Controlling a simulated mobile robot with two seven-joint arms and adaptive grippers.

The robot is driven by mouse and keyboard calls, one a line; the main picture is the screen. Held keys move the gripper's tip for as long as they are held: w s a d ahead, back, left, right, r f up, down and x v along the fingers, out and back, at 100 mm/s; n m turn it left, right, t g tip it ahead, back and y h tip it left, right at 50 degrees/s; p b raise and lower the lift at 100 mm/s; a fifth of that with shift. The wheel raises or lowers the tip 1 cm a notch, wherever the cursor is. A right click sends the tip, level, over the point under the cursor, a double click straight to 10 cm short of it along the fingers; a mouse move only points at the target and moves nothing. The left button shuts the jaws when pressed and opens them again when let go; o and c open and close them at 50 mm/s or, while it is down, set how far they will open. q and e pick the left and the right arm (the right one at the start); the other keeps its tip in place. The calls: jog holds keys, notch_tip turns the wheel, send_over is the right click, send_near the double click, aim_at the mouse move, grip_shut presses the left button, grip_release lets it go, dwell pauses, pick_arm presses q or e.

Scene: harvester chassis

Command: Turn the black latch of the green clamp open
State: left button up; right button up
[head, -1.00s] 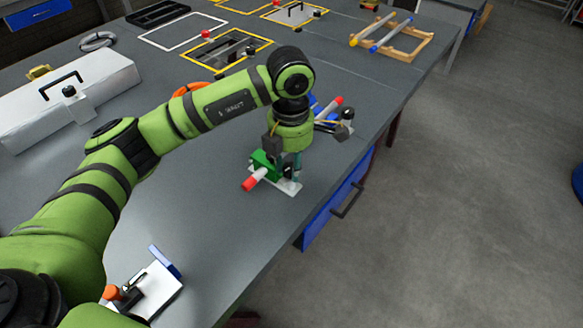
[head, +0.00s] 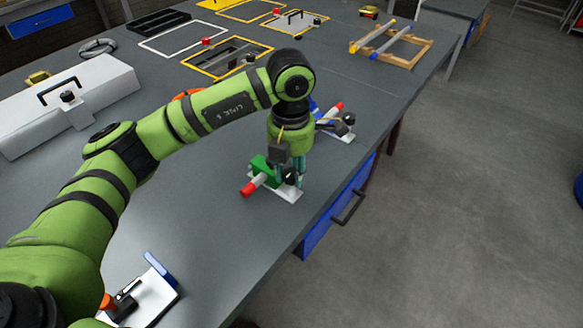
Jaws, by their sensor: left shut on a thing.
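The green clamp (head: 262,168) sits on a white base plate (head: 287,193) near the table's right edge. A white rod with a red end (head: 248,189) sticks out of it toward the lower left. My left gripper (head: 290,177) points down at the clamp's right side, its fingers shut on the dark part there, which looks like the black latch (head: 291,174). The fingers and wrist hide much of the latch, so its angle cannot be read. My right gripper is not in view.
A blue clamp (head: 325,118) with a red-ended rod stands just behind my left wrist. Another fixture on a white plate (head: 152,295) is at the lower left. A white case (head: 70,100) lies at the left. The grey table's middle is clear.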

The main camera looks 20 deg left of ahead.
aim_at(289, 174)
pick_arm(q)
jog(key=o, duration=1.2)
jog(key=shift+s+a+f, duration=0.1)
jog(key=shift+s+f, duration=0.05)
jog(key=shift+f, duration=0.05)
jog(key=shift+c, duration=0.2)
jog(key=shift+r, duration=0.1)
jog(key=shift+r, duration=0.2)
notch_tip(289, 174, up, 12)
jog(key=shift+f, duration=0.2)
